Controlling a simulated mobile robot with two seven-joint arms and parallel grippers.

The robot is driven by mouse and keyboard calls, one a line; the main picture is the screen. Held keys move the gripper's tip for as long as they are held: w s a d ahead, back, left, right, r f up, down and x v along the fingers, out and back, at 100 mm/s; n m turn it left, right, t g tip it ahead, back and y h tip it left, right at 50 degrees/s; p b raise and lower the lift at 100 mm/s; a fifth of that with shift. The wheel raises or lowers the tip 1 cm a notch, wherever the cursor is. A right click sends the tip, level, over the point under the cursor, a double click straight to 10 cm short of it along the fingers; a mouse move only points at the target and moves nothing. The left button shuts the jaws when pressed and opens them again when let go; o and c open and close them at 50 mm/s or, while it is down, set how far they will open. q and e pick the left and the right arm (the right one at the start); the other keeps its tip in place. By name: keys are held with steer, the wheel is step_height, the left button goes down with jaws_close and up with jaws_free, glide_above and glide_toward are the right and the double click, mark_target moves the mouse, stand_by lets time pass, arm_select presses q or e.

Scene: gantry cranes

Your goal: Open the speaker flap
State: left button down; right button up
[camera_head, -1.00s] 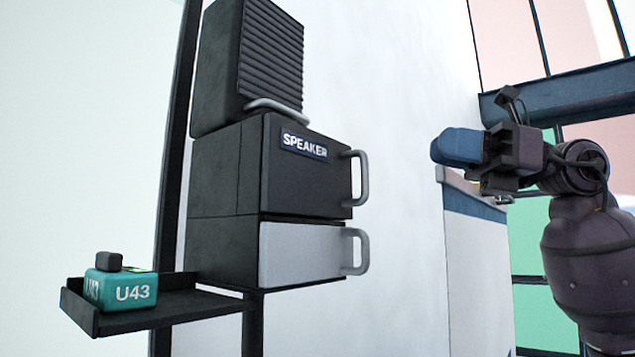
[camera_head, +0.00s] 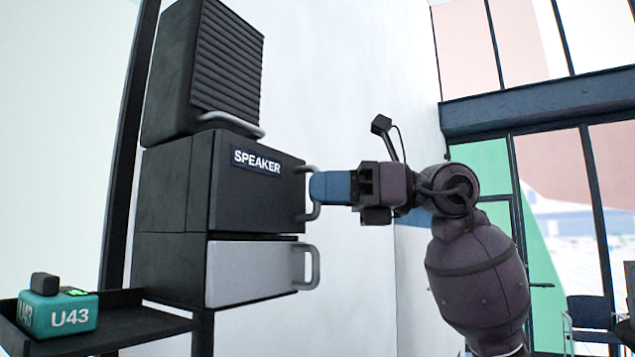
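The speaker flap (camera_head: 257,192) is the dark front panel labelled "SPEAKER" on the middle box of a wall-side stack. It looks closed, flush with its box. Its grey handle (camera_head: 314,212) is a vertical bar at the flap's right edge. My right gripper (camera_head: 314,187) has blue fingers pointing left, and they overlap the upper part of that handle in the picture. I cannot tell whether they touch or surround the handle, or whether the fingers are apart. My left gripper is not in view.
A light grey panel with its own handle (camera_head: 314,267) is directly below the flap. A ribbed box (camera_head: 228,65) with a handle sits above. A tray (camera_head: 145,324) at lower left holds a teal device marked U43 (camera_head: 60,313). A chair (camera_head: 590,315) stands far right.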

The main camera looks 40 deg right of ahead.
steer(key=shift+w+a, duration=0.3)
steer(key=shift+a, duration=0.25)
steer(key=shift+c, duration=0.4)
jaws_close()
steer(key=shift+s, duration=0.1)
